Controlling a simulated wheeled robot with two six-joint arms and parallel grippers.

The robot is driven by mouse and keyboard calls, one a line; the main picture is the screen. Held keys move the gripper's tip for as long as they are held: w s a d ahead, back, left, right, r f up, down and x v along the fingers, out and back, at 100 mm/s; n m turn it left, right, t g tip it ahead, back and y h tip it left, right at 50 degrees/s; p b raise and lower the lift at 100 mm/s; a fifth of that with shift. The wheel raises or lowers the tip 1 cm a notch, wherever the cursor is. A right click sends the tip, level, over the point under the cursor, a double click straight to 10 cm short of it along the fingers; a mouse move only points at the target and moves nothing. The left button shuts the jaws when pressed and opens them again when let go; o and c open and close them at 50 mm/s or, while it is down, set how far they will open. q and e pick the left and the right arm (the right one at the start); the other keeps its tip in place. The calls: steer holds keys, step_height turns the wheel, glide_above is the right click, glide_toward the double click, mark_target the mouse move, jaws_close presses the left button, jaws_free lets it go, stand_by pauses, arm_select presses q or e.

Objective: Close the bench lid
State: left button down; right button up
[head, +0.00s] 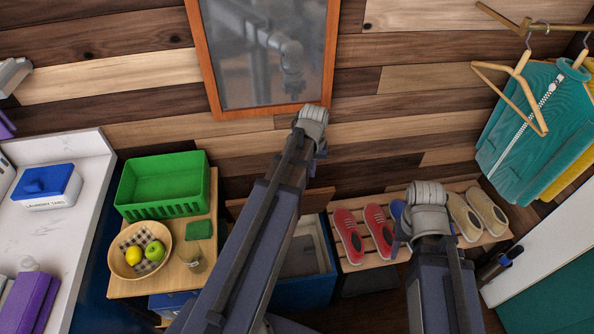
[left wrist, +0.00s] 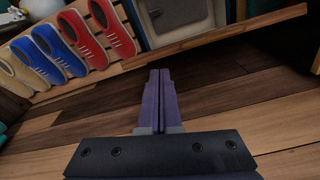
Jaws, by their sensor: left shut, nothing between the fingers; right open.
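The bench (head: 318,287) is a blue box on the floor by the wall, with its grey interior showing. Its wooden lid (head: 318,200) stands raised at the back, partly hidden by my left arm. In the left wrist view the lid's edge (left wrist: 215,37) runs above my left gripper (left wrist: 160,72), with part of the bench interior (left wrist: 182,15) beyond. My left gripper (head: 312,128) is shut and empty, on the wall side of the lid; I cannot tell whether it touches. My right gripper (head: 428,205) is over the shoe rack; its fingers are mostly hidden.
A slatted rack (head: 374,196) with red, blue and beige shoes stands right of the bench. On the left a wooden stand (head: 200,282) holds a green basket (head: 160,187) and a fruit bowl (head: 118,262). A framed mirror (head: 262,60) hangs above. Clothes (head: 530,125) hang at right.

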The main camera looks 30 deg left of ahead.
arm_select(q)
steer(key=w+a+n, duration=0.3)
steer(key=w+a, duration=0.1)
steer(key=a, duration=0.3)
steer(key=f+b, duration=0.3)
steer(key=s+f+b, duration=0.1)
steer(key=f+b, duration=0.3)
steer(key=s+d+f+b, duration=0.1)
steer(key=f+b, duration=0.3)
steer(key=shift+s+d+f, duration=0.1)
steer(key=shift+s, duration=0.1)
steer(key=shift+s+d, duration=0.2)
steer(key=shift+s, duration=0.05)
steer(key=shift+f, duration=0.1)
